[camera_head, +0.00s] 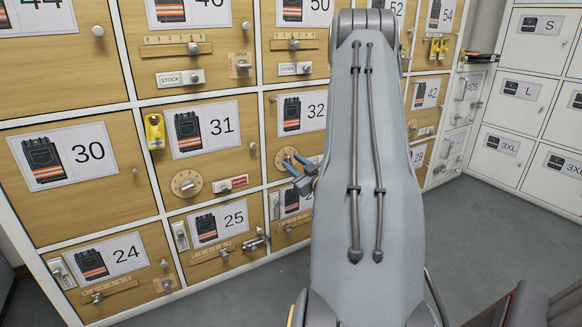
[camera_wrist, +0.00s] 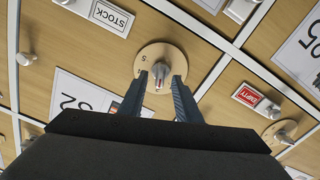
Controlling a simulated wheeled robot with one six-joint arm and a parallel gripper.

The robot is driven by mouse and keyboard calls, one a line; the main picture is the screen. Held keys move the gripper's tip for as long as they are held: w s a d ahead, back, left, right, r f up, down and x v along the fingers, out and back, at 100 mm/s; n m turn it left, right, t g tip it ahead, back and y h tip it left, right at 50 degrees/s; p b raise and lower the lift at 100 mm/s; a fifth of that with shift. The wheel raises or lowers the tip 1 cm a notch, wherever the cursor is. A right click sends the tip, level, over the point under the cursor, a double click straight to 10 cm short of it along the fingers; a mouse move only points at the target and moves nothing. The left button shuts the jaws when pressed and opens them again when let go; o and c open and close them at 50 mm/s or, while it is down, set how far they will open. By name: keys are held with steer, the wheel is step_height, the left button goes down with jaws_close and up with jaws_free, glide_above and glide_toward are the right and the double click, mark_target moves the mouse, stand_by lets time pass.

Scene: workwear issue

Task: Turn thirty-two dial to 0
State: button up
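The panel marked 32 (camera_head: 303,112) is tan, with a picture label, left of my arm in the head view. Its label (camera_wrist: 72,98) also shows in the wrist view. The thirty-two dial (camera_wrist: 150,58) is a round tan plate with a grey knob (camera_wrist: 160,72) at its centre, in the wrist view. My gripper (camera_wrist: 160,80) has one blue-grey finger on each side of the knob, with visible gaps, so it looks open around it. In the head view my gripper (camera_head: 291,166) is at the lower left of panel 32. The pointer's setting and most dial numbers are unreadable.
A similar dial (camera_head: 187,183) and a red-labelled slider (camera_head: 233,184) are on panel 31, left of my gripper. The red EMPTY slider (camera_wrist: 250,96) shows in the wrist view, as does a STOCK slider (camera_wrist: 112,16). Grey floor (camera_head: 480,230) is open at right.

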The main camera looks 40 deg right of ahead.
steer(key=shift+w+d, duration=0.15)
steer(key=shift+w, duration=0.55)
steer(key=c, duration=0.7)
steer(key=shift+c, duration=0.2)
